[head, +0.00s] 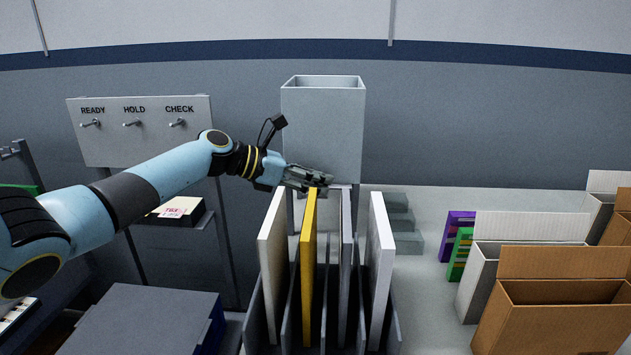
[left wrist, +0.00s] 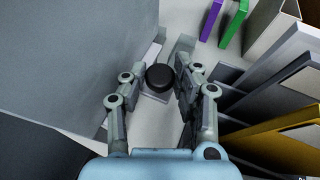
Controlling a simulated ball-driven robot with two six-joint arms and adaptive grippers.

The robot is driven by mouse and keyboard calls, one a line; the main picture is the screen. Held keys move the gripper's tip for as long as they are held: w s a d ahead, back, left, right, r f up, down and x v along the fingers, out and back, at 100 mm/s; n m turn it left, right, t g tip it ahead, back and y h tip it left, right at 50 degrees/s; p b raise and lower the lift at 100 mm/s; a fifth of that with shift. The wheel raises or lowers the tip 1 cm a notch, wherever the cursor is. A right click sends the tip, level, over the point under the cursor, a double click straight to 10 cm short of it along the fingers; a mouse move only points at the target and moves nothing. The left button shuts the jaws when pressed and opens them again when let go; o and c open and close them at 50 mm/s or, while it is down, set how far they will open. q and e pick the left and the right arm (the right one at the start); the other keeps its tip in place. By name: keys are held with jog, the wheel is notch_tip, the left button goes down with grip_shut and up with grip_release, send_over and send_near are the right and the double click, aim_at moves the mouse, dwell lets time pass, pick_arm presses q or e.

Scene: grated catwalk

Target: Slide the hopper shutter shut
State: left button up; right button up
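The hopper (head: 323,130) is a tall, open-topped grey box behind the rack. It also shows in the left wrist view as the big grey wall (left wrist: 75,55) on the left. My left gripper (head: 322,181) is at the hopper's lower front edge. In the left wrist view a round black knob (left wrist: 159,77) sits on a light grey plate, which looks like the shutter (left wrist: 151,98). My left gripper (left wrist: 156,80) is open, with its fingers on either side of the knob. I cannot tell whether either finger touches it. In the head view the gripper hides the knob. My right gripper is not in view.
A rack of upright panels, including a yellow one (head: 308,265), stands just in front of the hopper. A board with several switches (head: 140,130) is at left. Cardboard boxes (head: 550,315) fill the right. Grey steps (head: 400,225) sit right of the rack.

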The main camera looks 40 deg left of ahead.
pick_arm(q)
jog(key=o, duration=0.4)
jog(key=shift+w+a, duration=0.2)
jog(key=v, duration=0.8)
dwell(0.4)
